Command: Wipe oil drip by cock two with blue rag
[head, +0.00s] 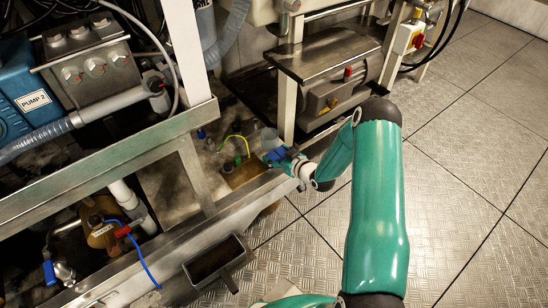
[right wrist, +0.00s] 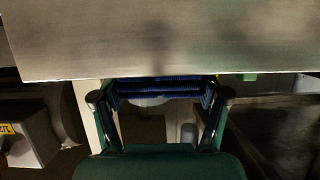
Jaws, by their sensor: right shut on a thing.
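My right gripper (head: 272,154) reaches into the frame's lower part, by the yellow-green cable. It is shut on the blue rag (right wrist: 160,88), which lies folded between the fingers in the right wrist view. In the head view only a small blue patch shows at the gripper. A brownish patch (head: 240,174) lies on the floor pan just left of the gripper; I cannot tell whether it is oil. My left gripper is not in view.
A steel frame rail (head: 240,207) runs along the pan's front edge. An empty dark tray (head: 215,262) sits before it. A motor (head: 338,98) under a metal shelf stands behind the gripper. A wide metal plate (right wrist: 160,40) spans the top of the wrist view. Open floor lies right.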

